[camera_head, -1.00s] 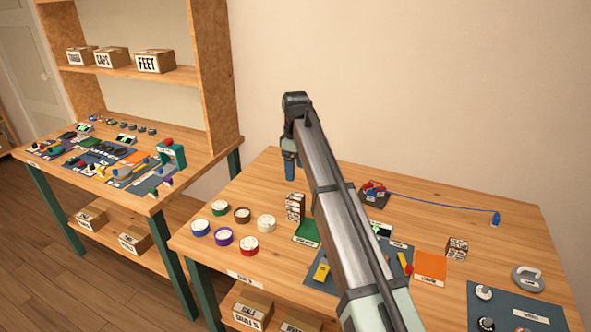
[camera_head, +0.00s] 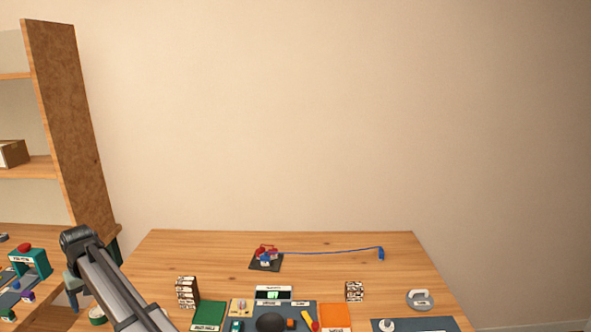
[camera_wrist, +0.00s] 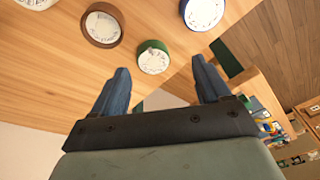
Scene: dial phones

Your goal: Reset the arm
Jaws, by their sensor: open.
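My arm reaches in from the bottom left of the head view, over the left edge of the wooden table (camera_head: 200,248). My gripper (camera_head: 72,288) hangs from its far end, small and partly hidden there. In the wrist view my gripper (camera_wrist: 160,68) shows two blue fingers spread apart, with nothing between them. A green-rimmed round dial (camera_wrist: 153,57) lies on the table just beyond the fingertips in that picture. A brown-rimmed dial (camera_wrist: 103,24) and a blue-rimmed dial (camera_wrist: 202,10) lie near it.
A shelf unit (camera_head: 70,130) stands at the left. On the table are a red-and-blue device (camera_head: 267,255) with a blue cable, two patterned blocks (camera_head: 187,291) (camera_head: 354,291), green and orange mats (camera_head: 208,316) (camera_head: 336,318) and a grey ring-shaped object (camera_head: 420,299). The table's back is mostly clear.

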